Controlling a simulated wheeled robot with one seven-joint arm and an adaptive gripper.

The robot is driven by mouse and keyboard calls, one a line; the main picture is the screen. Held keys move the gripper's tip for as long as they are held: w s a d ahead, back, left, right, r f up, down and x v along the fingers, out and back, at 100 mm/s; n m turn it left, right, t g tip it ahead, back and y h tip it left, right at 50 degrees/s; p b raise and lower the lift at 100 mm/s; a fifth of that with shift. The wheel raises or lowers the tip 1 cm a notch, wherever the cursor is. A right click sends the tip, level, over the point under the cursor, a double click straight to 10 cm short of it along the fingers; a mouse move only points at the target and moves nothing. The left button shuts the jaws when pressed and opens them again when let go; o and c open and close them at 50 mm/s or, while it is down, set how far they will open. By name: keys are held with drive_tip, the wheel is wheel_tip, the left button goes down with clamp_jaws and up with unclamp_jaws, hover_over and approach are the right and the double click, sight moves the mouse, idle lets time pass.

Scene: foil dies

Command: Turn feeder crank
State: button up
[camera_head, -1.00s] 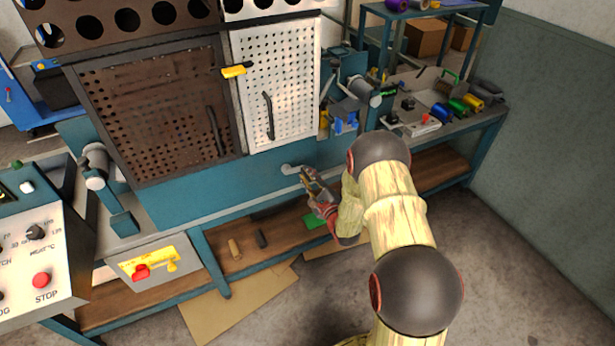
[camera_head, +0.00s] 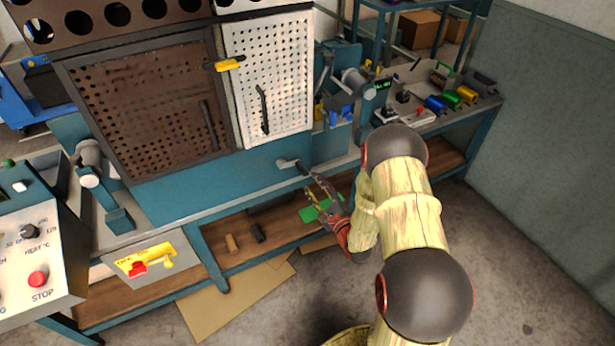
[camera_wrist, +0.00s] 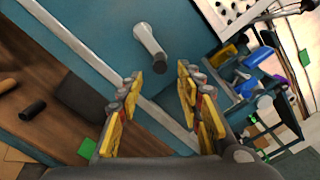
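The feeder crank is a small grey crank (camera_head: 289,163) on the blue front panel below the white perforated door. In the wrist view the crank (camera_wrist: 149,42) shows as a light grey arm with a dark knob at its lower end, ahead of my fingers. My gripper (camera_head: 312,184) is just below and right of the crank in the head view. In the wrist view my gripper (camera_wrist: 160,82) has its yellow-padded fingers spread apart with nothing between them. The knob appears just beyond the fingertips, apart from them.
A brown perforated door (camera_head: 150,110) and a white perforated door (camera_head: 268,75) stand above the panel. A wooden lower shelf (camera_head: 275,228) holds small cylinders and a green piece (camera_head: 316,211). A control box with a red stop button (camera_head: 38,279) is at left. Floor at right is clear.

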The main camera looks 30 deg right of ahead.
drive_tip(key=shift+s, duration=1.65)
